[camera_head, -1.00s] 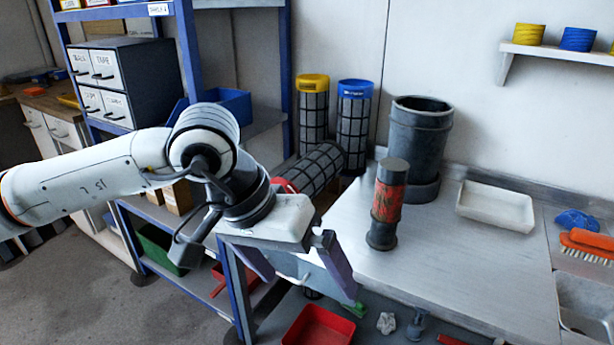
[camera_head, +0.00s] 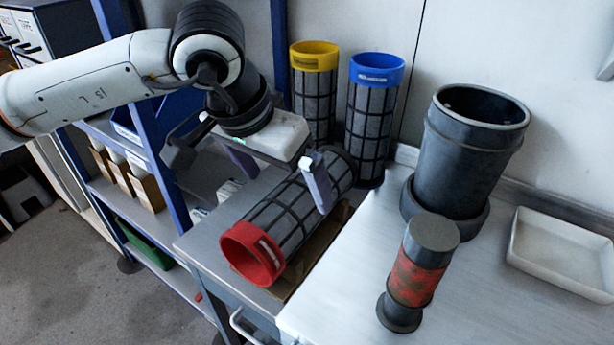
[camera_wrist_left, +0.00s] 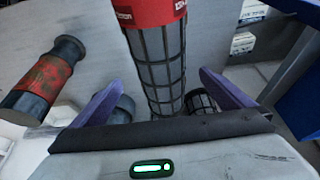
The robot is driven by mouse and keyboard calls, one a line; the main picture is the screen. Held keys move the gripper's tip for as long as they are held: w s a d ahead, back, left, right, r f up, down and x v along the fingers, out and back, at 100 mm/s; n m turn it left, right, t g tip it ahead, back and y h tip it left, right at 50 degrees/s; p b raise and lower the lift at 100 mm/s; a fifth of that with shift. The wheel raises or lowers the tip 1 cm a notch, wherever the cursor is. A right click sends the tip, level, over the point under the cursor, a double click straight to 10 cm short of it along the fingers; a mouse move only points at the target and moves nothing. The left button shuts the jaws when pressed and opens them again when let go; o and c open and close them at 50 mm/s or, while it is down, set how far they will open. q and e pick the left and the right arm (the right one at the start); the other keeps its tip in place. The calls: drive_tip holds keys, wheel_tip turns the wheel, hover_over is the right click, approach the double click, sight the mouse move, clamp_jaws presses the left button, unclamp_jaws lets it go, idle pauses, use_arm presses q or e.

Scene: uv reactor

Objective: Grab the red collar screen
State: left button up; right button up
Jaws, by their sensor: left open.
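The red collar screen lies on its side on the bench, a grey mesh cylinder (camera_head: 290,212) with its red collar (camera_head: 252,254) toward the front left. My left gripper (camera_head: 283,190) is above the mesh body, with its fingers spread apart on either side of it in the head view. In the left wrist view the mesh body (camera_wrist_left: 160,72) runs between the two open purple fingers (camera_wrist_left: 160,98), with the red collar (camera_wrist_left: 152,10) at the top edge. Nothing is held. My right gripper is not in view.
A yellow collar screen (camera_head: 314,90) and a blue collar screen (camera_head: 372,115) stand upright behind. A dark cylindrical vessel (camera_head: 465,150) and a smaller red-banded cylinder (camera_head: 415,275) stand to the right. A white tray (camera_head: 560,255) lies far right. Blue shelving (camera_head: 155,130) is at left.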

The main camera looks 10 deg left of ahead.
sight(290, 194)
use_arm(q)
drive_tip(key=shift+w+f, duration=0.15)
drive_tip(key=shift+w, duration=0.15)
drive_tip(key=x, duration=0.4)
drive_tip(key=shift+s+f, duration=0.1)
drive_tip(key=shift+s, duration=0.2)
drive_tip(key=shift+x, duration=2.75)
drive_tip(key=shift+w+a, duration=0.1)
drive_tip(key=shift+a, duration=0.05)
drive_tip(key=c, duration=1.3)
